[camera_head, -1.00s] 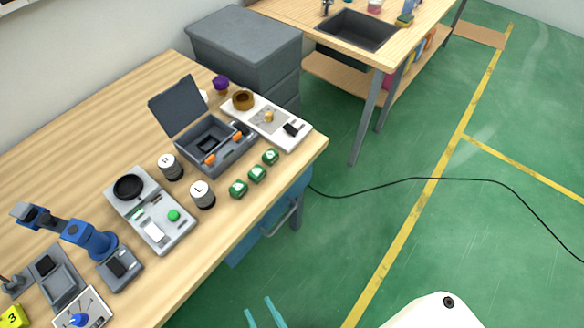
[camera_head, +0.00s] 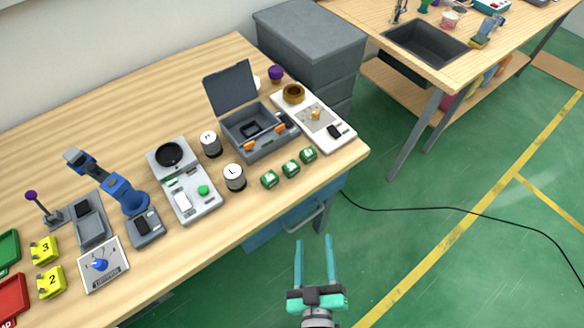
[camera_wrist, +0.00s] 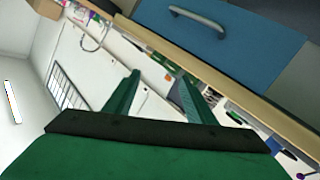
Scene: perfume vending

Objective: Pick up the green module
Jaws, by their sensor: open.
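Three small green cubes with white marks on top stand in a row near the table's front right edge. They are a left green cube (camera_head: 270,179), a middle green cube (camera_head: 291,169) and a right green cube (camera_head: 308,155). I cannot tell which one is the green module. My gripper (camera_head: 314,240) has teal fingers, is open and empty, and is in front of the table, below the cubes in the picture. In the wrist view my gripper (camera_wrist: 159,76) shows its two spread fingers; no green cube is visible there.
Behind the cubes are an open grey case (camera_head: 262,143), a white canister marked L (camera_head: 234,178), a scale-like device (camera_head: 187,207) and a white tray (camera_head: 342,144). A blue drawer front with a handle (camera_wrist: 197,20) is under the table.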

